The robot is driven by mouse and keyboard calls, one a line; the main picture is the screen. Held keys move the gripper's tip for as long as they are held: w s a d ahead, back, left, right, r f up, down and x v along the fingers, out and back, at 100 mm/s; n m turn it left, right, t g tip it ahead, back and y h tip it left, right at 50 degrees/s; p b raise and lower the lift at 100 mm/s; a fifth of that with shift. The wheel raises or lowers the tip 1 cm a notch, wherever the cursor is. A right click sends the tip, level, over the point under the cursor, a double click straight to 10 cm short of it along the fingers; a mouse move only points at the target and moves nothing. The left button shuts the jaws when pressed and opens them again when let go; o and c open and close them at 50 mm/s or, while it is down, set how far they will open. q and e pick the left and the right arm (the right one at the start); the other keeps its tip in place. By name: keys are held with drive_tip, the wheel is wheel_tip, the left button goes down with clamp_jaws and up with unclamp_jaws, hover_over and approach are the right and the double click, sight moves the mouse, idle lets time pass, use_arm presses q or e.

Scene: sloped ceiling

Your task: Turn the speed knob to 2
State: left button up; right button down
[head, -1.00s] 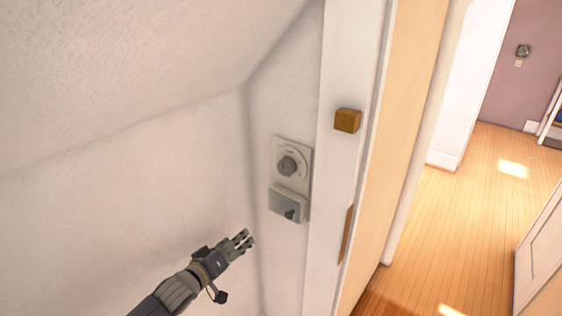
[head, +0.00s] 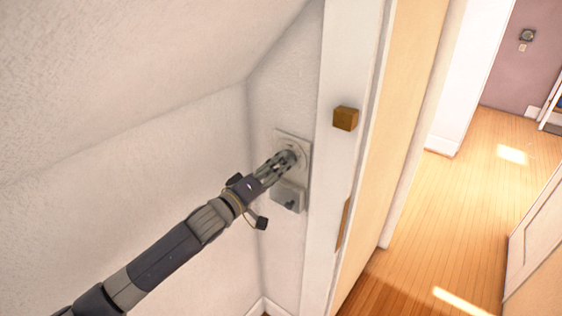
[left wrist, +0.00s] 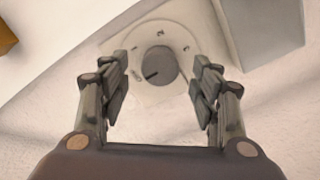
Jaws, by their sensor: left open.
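The speed knob (left wrist: 160,64) is a round grey knob with a dark pointer mark toward its lower left in the left wrist view. It sits on a pale dial plate (left wrist: 185,30) with small marks around it, too blurred to read for certain. The plate also shows on the narrow wall in the head view (head: 303,147), where my gripper hides the knob. My left gripper (head: 291,157) is open in front of the dial. In the left wrist view its two fingers (left wrist: 162,82) stand left and right of the knob with gaps on both sides. My right gripper is not in view.
A grey box (head: 285,189) with a small dark knob is mounted just below the dial. A wooden block (head: 345,118) sticks out from the white door frame (head: 345,60) to the right. The sloped ceiling (head: 120,60) comes down at the left. Open wooden floor (head: 450,200) lies beyond.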

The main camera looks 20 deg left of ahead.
use_arm(q)
drive_tip(key=shift+x, duration=0.9)
drive_tip(key=shift+w, duration=0.2)
drive_tip(key=c, duration=1.1)
